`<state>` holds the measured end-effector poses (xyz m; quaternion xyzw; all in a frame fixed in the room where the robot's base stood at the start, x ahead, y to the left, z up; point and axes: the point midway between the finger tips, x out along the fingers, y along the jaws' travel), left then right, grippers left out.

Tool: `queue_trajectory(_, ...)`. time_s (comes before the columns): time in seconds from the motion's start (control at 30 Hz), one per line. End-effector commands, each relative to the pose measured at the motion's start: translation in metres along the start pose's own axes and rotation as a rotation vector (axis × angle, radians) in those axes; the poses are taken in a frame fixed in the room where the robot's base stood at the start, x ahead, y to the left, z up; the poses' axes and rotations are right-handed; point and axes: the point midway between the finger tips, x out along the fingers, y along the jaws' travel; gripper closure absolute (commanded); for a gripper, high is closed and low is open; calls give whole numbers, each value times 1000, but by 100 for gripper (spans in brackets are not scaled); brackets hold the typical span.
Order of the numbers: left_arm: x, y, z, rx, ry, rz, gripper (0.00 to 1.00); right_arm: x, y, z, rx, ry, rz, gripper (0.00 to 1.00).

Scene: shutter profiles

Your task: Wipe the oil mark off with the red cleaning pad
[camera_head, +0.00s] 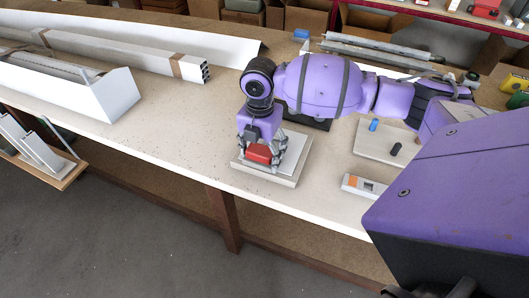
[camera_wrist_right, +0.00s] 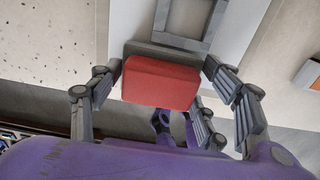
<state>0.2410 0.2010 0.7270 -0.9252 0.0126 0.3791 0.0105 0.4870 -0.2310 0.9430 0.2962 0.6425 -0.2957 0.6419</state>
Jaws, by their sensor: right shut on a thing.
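My right gripper (camera_head: 260,150) is shut on the red cleaning pad (camera_head: 257,154), low over a pale board (camera_head: 287,181) near the bench's front edge. In the right wrist view, the red pad (camera_wrist_right: 162,84) sits between the fingers and has a grey strip along its far side. A white plate (camera_head: 296,150) lies on the board. A grey square frame (camera_wrist_right: 210,25) shows on the white plate, just beyond the pad. I see no oil mark; the pad and gripper hide part of the plate. I cannot tell whether the pad touches the plate. My left gripper is not in view.
A second board (camera_head: 372,152) to the right carries a blue cylinder (camera_head: 374,125) and a dark cylinder (camera_head: 395,149). A grey-and-orange device (camera_head: 363,185) lies near the front edge. Long profiles (camera_head: 125,55) lie at the left. The bench left of the gripper is clear, with dark specks.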

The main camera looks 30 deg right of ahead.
Motion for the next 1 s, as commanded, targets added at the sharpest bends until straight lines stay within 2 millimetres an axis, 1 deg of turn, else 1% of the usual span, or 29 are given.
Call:
queue_trajectory(0.27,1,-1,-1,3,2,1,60,0,2,0,0,0,1,51)
queue_trajectory(0.7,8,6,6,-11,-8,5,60,4,29,0,0,2,-1,51)
queue_trajectory(1.0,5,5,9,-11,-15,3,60,4,29,0,0,2,-1,51)
